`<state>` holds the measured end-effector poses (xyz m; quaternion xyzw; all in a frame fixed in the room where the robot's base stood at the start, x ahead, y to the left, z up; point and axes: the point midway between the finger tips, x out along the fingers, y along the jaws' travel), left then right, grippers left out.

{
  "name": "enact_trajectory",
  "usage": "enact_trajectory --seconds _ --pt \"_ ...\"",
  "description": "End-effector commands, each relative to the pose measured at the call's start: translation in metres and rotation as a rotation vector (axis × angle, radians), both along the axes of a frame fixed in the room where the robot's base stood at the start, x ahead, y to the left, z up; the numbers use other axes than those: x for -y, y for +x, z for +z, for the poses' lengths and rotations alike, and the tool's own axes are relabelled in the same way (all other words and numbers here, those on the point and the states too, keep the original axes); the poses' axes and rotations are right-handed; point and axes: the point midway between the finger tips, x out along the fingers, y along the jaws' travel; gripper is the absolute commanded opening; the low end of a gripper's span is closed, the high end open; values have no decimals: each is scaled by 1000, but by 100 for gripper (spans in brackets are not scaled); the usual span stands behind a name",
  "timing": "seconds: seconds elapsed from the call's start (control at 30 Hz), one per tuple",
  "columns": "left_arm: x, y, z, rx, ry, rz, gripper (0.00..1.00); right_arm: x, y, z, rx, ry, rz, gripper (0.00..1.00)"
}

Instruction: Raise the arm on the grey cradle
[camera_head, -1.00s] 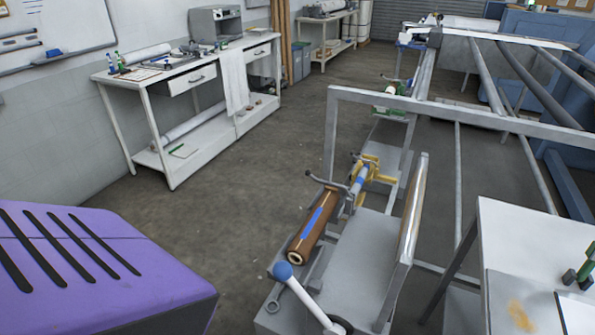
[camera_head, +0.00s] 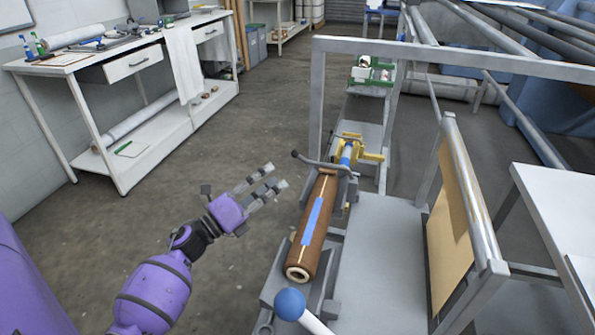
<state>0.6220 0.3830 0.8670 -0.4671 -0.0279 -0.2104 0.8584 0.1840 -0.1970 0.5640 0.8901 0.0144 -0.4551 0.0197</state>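The grey cradle (camera_head: 333,266) holds a brown roll (camera_head: 326,190) with a blue stripe, lying lengthwise away from me. A dark grey arm with a knob at its left end (camera_head: 318,162) lies across the far end of the roll, on the cradle. A lever with a blue ball (camera_head: 290,303) and white shaft stands at the cradle's near end, partly cut by the frame's edge. My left gripper (camera_head: 275,177) is to the left of the roll, its fingers apart and empty, clear of the cradle and the arm. My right gripper is not in view.
A yellow clamp (camera_head: 371,157) stands just beyond the cradle. A metal roller with a tan sheet (camera_head: 450,240) stands to the right. A grey frame bar (camera_head: 450,58) crosses above. A white table (camera_head: 555,195) is at right. The floor left of the cradle is clear.

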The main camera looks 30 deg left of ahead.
Motion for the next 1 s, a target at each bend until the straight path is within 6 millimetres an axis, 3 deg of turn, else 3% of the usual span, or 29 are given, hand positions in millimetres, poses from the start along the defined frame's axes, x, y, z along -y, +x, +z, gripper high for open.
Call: enact_trajectory --seconds 0.17,0.6,1.0 --pt "1 16 14 55 84 -15 32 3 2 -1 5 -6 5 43" --pt "25 72 33 56 83 -16 32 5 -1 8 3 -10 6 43" --pt "28 80 33 53 83 -15 32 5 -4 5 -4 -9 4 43"
